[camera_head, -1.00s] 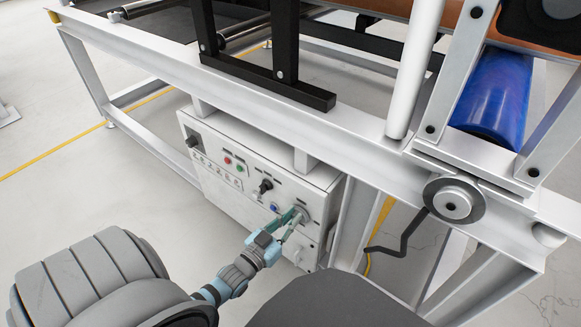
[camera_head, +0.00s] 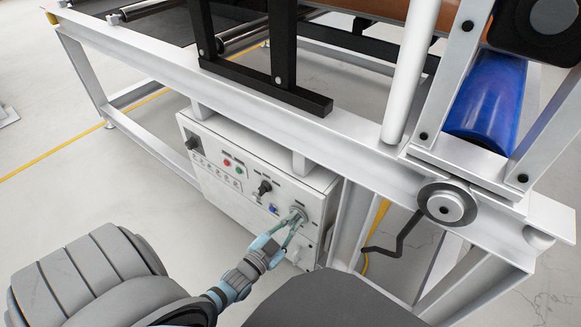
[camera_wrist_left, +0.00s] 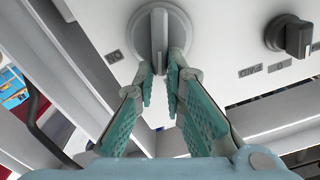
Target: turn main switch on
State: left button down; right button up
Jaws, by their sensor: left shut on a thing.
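The main switch (camera_head: 299,212) is a round grey rotary knob at the right end of the white control box front. In the left wrist view, the knob (camera_wrist_left: 160,32) shows up close at the top, with a raised grip bar standing roughly upright in the picture. My left gripper (camera_head: 293,222) reaches it from below left, its teal fingers at the knob. In the wrist view, the fingertips (camera_wrist_left: 160,62) are shut on the lower end of the grip bar, one on each side. The fingertips hide part of the bar. My right gripper is not in view.
The control box (camera_head: 225,200) also bears a black knob (camera_head: 265,187), red and green buttons (camera_head: 232,165) and a blue part (camera_head: 274,209). It hangs beneath a white conveyor frame (camera_head: 170,75). A frame leg (camera_head: 348,225) and a black crank (camera_head: 395,245) stand to its right.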

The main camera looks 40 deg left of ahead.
aim_at(304, 222)
pick_arm(q)
jog(key=m, duration=0.3)
jog(key=shift+d+f, duration=0.2)
jog(key=shift+d, duration=0.1)
jog(key=shift+d+f+m, duration=0.15)
jog(key=shift+f+m, duration=0.2)
jog(key=shift+m, duration=1.4)
jog(key=shift+d+f+m, duration=0.2)
jog(key=shift+f+m, duration=0.2)
jog(key=shift+m, duration=1.4)
jog(key=shift+d+f+m, duration=0.15)
jog(key=shift+f+m, duration=0.2)
jog(key=shift+m, duration=1.4)
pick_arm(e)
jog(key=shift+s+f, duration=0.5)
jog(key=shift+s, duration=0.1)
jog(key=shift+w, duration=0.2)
pick_arm(q)
jog(key=c, duration=1.7)
grip_release()
jog(key=shift+o, duration=0.2)
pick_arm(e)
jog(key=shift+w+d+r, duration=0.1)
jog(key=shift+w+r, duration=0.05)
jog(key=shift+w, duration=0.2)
